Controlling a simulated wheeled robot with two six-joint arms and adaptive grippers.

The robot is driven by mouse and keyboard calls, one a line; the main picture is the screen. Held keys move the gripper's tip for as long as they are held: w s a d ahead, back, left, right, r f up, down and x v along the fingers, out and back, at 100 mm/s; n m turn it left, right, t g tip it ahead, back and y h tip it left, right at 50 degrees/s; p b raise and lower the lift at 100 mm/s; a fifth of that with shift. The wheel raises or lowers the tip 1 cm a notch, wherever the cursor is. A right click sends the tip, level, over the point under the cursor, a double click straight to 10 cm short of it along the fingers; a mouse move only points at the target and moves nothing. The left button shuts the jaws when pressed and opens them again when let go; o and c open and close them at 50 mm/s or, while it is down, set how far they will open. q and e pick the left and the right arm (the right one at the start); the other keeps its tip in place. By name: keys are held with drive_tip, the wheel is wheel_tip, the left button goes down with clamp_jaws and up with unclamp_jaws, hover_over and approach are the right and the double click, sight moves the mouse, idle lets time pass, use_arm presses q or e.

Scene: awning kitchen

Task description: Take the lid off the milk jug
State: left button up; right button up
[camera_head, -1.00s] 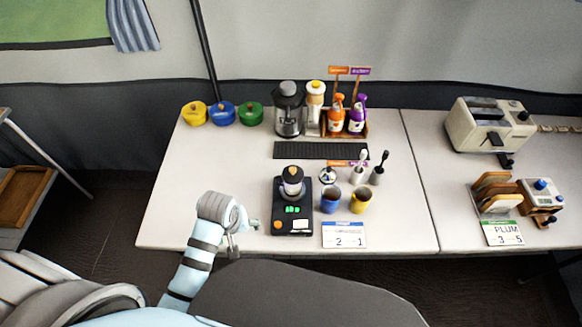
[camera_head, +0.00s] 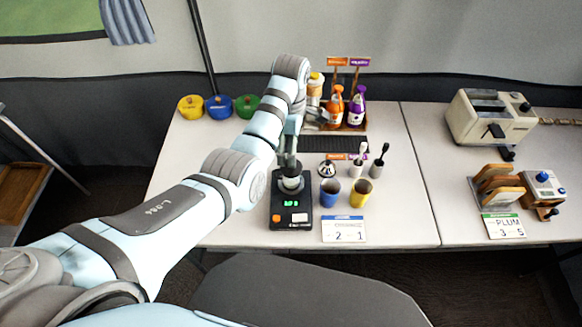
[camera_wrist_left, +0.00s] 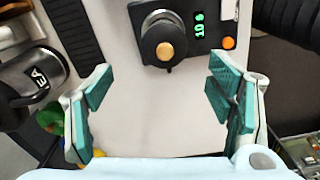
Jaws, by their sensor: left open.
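A small jug (camera_head: 291,184) with a dark round lid stands on a black scale (camera_head: 280,213) with green digits. In the left wrist view the jug's dark lid (camera_wrist_left: 151,45) has a tan knob (camera_wrist_left: 165,50) at its middle. I take this as the milk jug; no label shows. My left gripper (camera_head: 290,157) is above and just behind the jug in the head view. In the left wrist view the gripper (camera_wrist_left: 160,82) is open and empty, with teal pads wide apart; the lid lies beyond the tips, apart from them. The gripper hides part of the jug's top.
A blue cup (camera_head: 329,193) and a yellow cup (camera_head: 361,193) stand right of the scale. A sign (camera_head: 343,230) stands in front. Free table lies left of the scale.

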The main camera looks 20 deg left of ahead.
use_arm(q)
drive_tip(key=f, duration=0.6)
drive_tip(key=shift+s+b, duration=0.35)
drive_tip(key=shift+s, duration=0.05)
drive_tip(key=c, duration=1)
drive_tip(key=shift+s+r, duration=0.1)
drive_tip(key=c, duration=0.7)
clamp_jaws()
